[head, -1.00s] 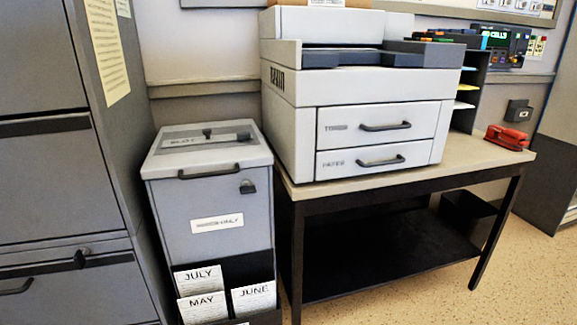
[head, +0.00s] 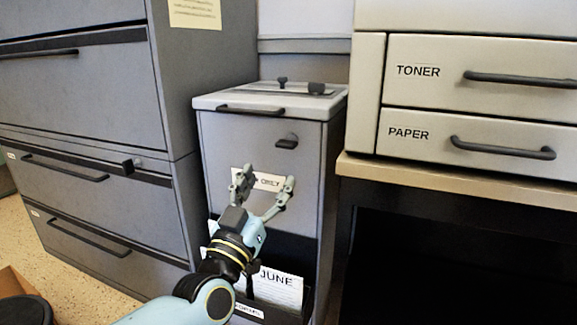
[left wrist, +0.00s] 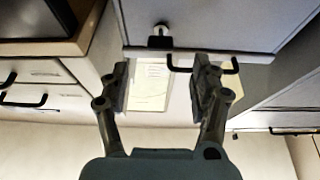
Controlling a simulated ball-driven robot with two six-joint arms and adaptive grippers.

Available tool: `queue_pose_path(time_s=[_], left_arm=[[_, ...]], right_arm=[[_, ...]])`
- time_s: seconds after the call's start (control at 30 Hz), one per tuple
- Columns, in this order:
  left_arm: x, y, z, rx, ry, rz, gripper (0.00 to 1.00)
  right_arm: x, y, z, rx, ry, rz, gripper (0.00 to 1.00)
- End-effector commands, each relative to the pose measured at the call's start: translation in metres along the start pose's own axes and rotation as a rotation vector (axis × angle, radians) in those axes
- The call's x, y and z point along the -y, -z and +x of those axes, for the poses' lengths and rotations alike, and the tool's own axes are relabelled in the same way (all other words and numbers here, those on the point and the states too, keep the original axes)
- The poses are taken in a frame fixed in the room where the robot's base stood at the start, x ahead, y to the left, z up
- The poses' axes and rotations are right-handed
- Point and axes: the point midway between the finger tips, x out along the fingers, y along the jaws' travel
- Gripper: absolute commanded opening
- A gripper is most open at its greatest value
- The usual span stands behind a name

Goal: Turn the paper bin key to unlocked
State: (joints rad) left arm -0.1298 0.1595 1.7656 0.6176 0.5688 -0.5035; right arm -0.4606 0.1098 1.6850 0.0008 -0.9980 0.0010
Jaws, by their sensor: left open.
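The grey paper bin (head: 225,150) stands between the cabinets and the table. Its dark key (head: 287,141) sits high on the front, below the lid's right side, with its grip lying roughly sideways. The key also shows in the left wrist view (left wrist: 160,37), near the top and beyond the fingertips. My left gripper (head: 265,183) is open and empty in front of the bin's white label, lower than the key and apart from it. Its two fingers also show in the left wrist view (left wrist: 161,80). My right gripper is not in view.
The bin's lid handle (head: 250,110) sticks out left of the key. A dark rack with a JUNE card (head: 280,290) is low on the bin's front. A grey filing cabinet (head: 85,90) stands left, and a table (head: 450,183) with TONER and PAPER drawers right.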

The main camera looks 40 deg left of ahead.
Motion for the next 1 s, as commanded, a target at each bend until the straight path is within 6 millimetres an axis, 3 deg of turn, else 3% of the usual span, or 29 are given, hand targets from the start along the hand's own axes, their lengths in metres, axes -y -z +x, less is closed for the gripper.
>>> queue_pose_path(time_s=[0.53,0.7,1.0], left_arm=[[0.000,0.007,0.094,-0.017,0.004,-0.002,0.63],[0.001,0.007,0.107,-0.015,0.004,-0.002,0.63],[0.001,0.007,0.108,-0.014,0.004,-0.002,0.61]], right_arm=[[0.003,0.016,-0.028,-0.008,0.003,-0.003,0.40],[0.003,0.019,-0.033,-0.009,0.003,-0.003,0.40],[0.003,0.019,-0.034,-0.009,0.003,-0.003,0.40]])
